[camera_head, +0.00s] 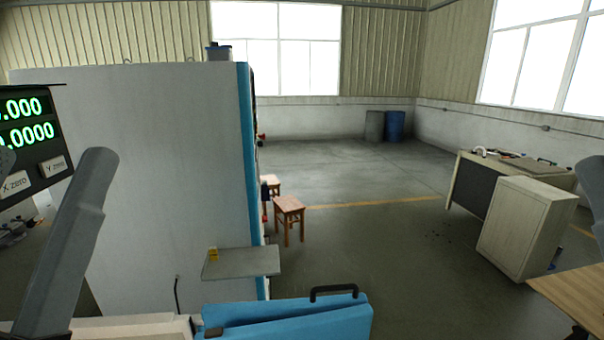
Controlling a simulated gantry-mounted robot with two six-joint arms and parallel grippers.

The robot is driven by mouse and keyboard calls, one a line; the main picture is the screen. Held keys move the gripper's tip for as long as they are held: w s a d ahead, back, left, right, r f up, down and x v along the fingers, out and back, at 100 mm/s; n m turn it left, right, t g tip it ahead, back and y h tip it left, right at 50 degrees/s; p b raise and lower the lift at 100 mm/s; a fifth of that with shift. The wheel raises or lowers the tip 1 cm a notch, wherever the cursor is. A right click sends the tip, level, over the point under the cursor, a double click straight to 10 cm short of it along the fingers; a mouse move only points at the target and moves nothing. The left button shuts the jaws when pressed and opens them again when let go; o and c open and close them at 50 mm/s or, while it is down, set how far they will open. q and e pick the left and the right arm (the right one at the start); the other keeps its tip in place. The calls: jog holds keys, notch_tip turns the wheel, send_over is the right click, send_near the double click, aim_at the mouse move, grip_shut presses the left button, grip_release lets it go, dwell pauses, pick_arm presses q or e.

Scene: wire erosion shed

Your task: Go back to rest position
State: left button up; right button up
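Neither of my grippers shows in the head view. A grey link of my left arm (72,240) rises at the left edge, in front of a machine's display. A small part of my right arm (592,190) shows at the right edge. What either gripper holds cannot be seen.
A large grey machine cabinet (160,170) with a blue edge fills the left. A digital readout (28,140) stands at far left. A blue cover with a black handle (290,318) is low in front. Wooden stools (289,210), a desk (470,185) and a wooden table (575,290) stand around open floor.

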notch_tip(320, 180, up, 20)
jog(key=p, duration=1.6)
jog(key=shift+r+p, duration=0.15)
jog(key=shift+p, duration=0.25)
